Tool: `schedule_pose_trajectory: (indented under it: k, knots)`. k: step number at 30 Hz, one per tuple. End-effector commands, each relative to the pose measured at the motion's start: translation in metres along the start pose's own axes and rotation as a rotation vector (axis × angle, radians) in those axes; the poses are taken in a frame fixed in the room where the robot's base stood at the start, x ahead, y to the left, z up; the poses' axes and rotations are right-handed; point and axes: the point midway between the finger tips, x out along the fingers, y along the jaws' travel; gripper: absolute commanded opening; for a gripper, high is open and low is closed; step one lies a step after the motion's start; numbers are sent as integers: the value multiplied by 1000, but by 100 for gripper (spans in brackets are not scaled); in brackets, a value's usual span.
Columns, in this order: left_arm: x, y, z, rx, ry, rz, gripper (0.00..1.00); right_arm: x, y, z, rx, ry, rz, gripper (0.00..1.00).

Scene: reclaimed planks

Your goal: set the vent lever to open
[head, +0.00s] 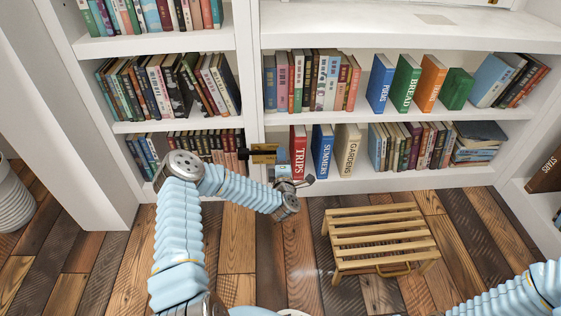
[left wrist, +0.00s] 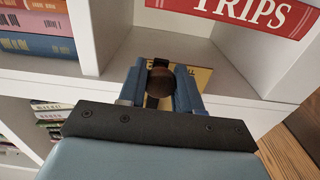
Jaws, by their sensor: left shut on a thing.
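The vent lever shows in the left wrist view as a round brown knob (left wrist: 160,83) in front of a brass plate (left wrist: 203,77) on the white shelf upright. In the head view the brass plate (head: 264,148) sits at the front of the bookcase, left of the red TRIPS book. My left gripper (left wrist: 160,92) has its blue fingers on both sides of the knob and is shut on it. In the head view the left gripper (head: 283,172) is just below the plate, partly hidden by its own wrist. The lettering on the plate is mostly covered. My right gripper is out of the picture.
A white bookcase (head: 400,122) with several rows of books fills the back. The TRIPS book (head: 298,150) stands close right of my left gripper. A slatted wooden stool (head: 380,238) stands on the plank floor at the right. A ribbed white bin (head: 12,200) is at far left.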

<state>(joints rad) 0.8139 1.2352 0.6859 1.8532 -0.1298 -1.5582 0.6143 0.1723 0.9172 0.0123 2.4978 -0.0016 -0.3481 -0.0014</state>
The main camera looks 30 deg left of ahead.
Motion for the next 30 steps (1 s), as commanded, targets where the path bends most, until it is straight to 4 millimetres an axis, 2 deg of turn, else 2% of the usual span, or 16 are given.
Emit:
schedule_pose_trajectory:
  k: [18,19,21,23,24,30]
  knots:
    - [0,4,-1,-43,1,1,0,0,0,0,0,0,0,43]
    - [0,4,-1,-43,1,1,35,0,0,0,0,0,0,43]
    - [0,4,-1,-43,1,1,46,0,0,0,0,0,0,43]
    - [0,4,0,-43,1,1,55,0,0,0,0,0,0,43]
    - [0,4,0,-42,1,1,56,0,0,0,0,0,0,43]
    - [0,4,0,-42,1,0,56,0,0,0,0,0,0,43]
